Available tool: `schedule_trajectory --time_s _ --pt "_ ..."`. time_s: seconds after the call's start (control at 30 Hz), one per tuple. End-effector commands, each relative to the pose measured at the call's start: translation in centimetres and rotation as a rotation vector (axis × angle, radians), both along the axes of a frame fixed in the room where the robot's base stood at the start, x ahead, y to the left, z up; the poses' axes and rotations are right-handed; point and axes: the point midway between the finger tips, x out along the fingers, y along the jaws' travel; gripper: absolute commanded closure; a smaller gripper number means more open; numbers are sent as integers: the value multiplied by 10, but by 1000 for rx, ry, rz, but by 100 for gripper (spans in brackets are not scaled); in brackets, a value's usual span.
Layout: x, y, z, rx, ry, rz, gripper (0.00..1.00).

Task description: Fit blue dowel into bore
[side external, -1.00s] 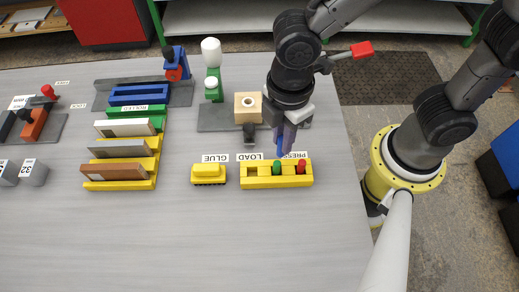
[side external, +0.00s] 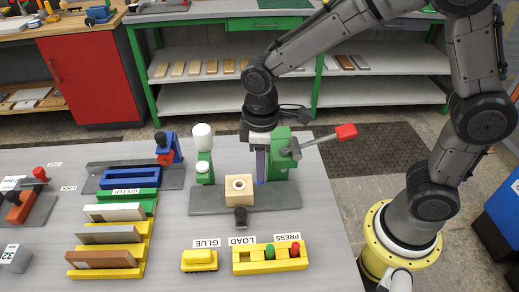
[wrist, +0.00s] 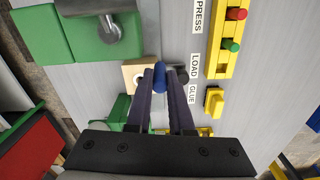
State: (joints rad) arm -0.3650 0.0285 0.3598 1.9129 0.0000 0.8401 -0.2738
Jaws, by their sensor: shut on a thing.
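My gripper (wrist: 160,85) is shut on the blue dowel (wrist: 159,80), which shows between its dark fingertips in the wrist view. In the side view my gripper (side external: 261,178) points down just right of the pale wooden block (side external: 238,194), in front of the green press. The round bore (side external: 239,184) opens in the block's top. The block stands on a grey base plate (side external: 210,201). In the wrist view the wooden block (wrist: 132,73) is partly hidden behind the fingers and dowel. The dowel is raised, and I cannot see it in the bore.
The green press (side external: 278,160) with a red-ended lever (side external: 345,131) stands close behind my gripper. A green glue stand with a white bottle (side external: 203,137) is to the left. A yellow rack (side external: 248,268) in front holds a green and a red peg.

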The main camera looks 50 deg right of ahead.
Motion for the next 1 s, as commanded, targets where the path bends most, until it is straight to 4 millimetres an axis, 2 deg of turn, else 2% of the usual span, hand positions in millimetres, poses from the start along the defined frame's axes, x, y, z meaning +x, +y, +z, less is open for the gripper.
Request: schedule_trajectory --time_s 0.03,0.1,0.2,0.3,0.4,0.53,0.67,0.77,1.0 --pt "23 -16 -8 -2 5 -103 100" --pt "50 -37 -18 -2 5 -236 100" --pt "80 -67 -32 -1 4 -397 100" --pt "99 -91 -42 0 2 -510 100" --pt "110 -107 -49 0 1 -584 100" --pt "117 -119 -54 0 0 -631 100" --pt "109 -120 -53 0 0 -638 100" --pt "101 -102 -40 2 -4 -594 100" --pt "80 -43 -6 2 -2 -439 100"
